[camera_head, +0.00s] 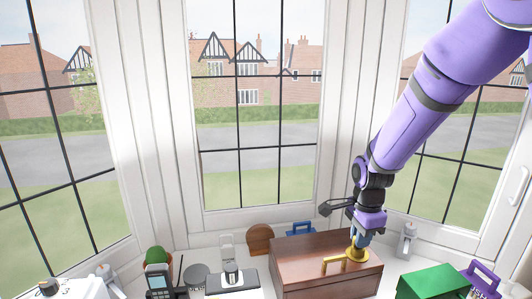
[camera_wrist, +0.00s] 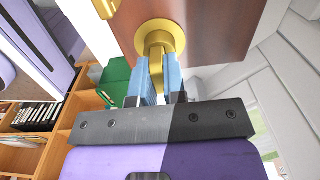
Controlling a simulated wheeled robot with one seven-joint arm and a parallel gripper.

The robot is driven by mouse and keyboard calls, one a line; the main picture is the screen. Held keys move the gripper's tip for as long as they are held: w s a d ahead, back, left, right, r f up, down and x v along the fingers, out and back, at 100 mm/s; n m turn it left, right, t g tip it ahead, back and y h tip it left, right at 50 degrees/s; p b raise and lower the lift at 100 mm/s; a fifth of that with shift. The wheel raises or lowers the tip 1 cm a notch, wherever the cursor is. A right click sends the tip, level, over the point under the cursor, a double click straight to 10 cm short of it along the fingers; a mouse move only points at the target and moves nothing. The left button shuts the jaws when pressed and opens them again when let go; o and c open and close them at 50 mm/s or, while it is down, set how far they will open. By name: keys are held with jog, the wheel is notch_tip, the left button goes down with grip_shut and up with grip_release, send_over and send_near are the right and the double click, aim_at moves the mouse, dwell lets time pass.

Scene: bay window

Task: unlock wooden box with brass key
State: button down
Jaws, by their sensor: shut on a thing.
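The wooden box (camera_head: 308,250) is dark reddish brown and stands shut on the sill in the head view. It fills the top of the wrist view (camera_wrist: 222,28). A gold handle (camera_head: 333,264) sits on it. A round brass lock plate (camera_wrist: 160,32) is on the box. The brass key (camera_wrist: 156,66) runs from this plate to between my fingers. My gripper (camera_head: 361,243) is above the right part of the box, shut on the key; its blue fingers (camera_wrist: 156,82) pinch it in the wrist view. How deep the key sits in the lock is hidden.
A green box (camera_head: 434,282) and a purple-handled item (camera_head: 482,278) stand at right. A white bottle (camera_head: 407,241) is behind. A black phone (camera_head: 158,282), a grey canister (camera_head: 196,276) and a black-and-white device (camera_head: 232,280) stand left. The windows close off the back.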

jog(key=shift+s+f, duration=0.1)
jog(key=shift+f, duration=0.1)
dwell(0.5)
jog(key=m, duration=0.6)
jog(key=shift+s+f, duration=0.1)
jog(key=shift+f, duration=0.15)
dwell(0.7)
